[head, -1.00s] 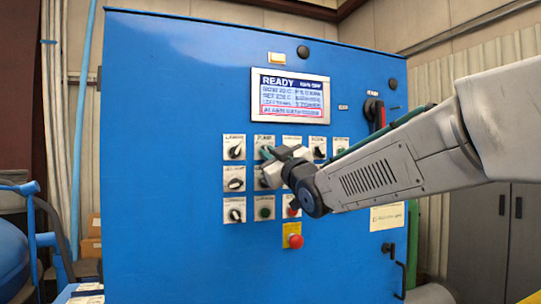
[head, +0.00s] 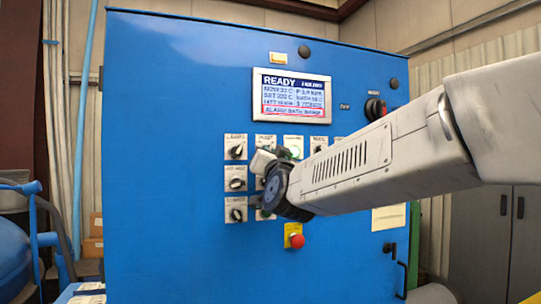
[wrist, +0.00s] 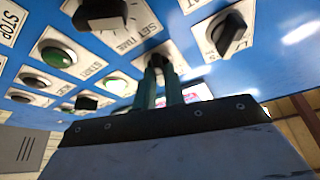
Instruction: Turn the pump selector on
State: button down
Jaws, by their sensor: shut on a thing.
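The pump selector is a small black knob on a white plate on the blue panel. In the wrist view the knob (wrist: 158,62) sits at the tips of my two dark green fingers. My gripper (wrist: 160,72) is shut on it. The fingers hide much of the knob, so its angle is hard to tell, and its label is not legible. In the head view my gripper (head: 268,160) is against the upper part of the second column of controls. My wrist hides much of that area.
Other selectors sit close by, one with a black knob (wrist: 230,35) to the right in the wrist view. The screen (head: 291,96) reads READY. A red emergency button (head: 296,240) is below.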

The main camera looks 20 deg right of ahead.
jog(key=shift+m+g+h, duration=0.3)
jog(key=shift+m+h, duration=0.3)
jog(key=shift+m, duration=0.9)
jog(key=c, duration=1.5)
grip_release()
jog(key=v, duration=0.7)
jog(key=shift+s+a+f, duration=0.1)
jog(key=shift+s+a, duration=0.05)
jog(key=shift+s, duration=0.2)
